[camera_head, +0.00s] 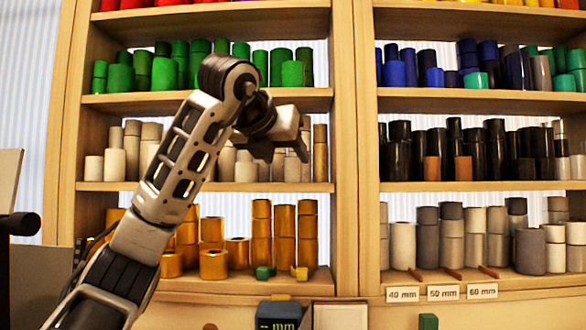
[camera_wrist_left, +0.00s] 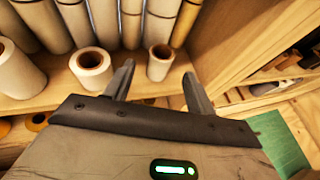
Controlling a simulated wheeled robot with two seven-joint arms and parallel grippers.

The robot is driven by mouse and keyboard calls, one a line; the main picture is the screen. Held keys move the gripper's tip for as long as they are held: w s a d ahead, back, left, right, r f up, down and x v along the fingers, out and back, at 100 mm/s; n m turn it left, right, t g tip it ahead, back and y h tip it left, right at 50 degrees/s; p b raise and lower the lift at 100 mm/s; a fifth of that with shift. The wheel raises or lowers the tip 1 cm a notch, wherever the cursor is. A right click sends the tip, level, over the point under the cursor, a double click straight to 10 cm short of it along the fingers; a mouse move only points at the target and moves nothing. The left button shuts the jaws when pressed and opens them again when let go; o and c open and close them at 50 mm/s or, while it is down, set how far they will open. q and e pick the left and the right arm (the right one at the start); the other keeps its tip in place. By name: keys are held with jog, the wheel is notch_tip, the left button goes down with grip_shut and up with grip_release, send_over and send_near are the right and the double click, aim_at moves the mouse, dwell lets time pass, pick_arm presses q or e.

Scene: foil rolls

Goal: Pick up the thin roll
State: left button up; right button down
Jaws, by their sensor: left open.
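My left gripper (camera_head: 283,150) is at the middle shelf of the left bookcase, in front of cream and tan rolls. In the left wrist view my left gripper (camera_wrist_left: 157,70) is open, its fingers pointing at the shelf. A short, narrow cream roll (camera_wrist_left: 160,63) stands upright between the fingertips, seemingly not gripped. A wider cream roll (camera_wrist_left: 92,72) stands left of the fingers. Tall thin rolls (camera_wrist_left: 132,20) stand in a row behind. In the head view a tall tan stack (camera_head: 320,152) stands right of the gripper. I cannot tell which one is the task's thin roll. My right gripper is not in view.
An upright wooden panel (camera_head: 345,150) closes the shelf just right of the gripper. Golden rolls (camera_head: 284,235) fill the shelf below and green rolls (camera_head: 165,72) the one above. Black rolls (camera_head: 470,150) stand in the right bookcase.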

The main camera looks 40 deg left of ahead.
aim_at(290, 159)
pick_arm(q)
jog(key=x, duration=0.2)
jog(key=p+x, duration=0.1)
jog(key=x, duration=0.2)
jog(key=shift+w+a+r+p, duration=0.2)
jog(key=shift+w+r+p, duration=0.05)
jog(key=shift+w+p, duration=0.15)
jog(key=shift+s, duration=0.1)
jog(key=shift+c, duration=0.2)
jog(key=c, duration=1)
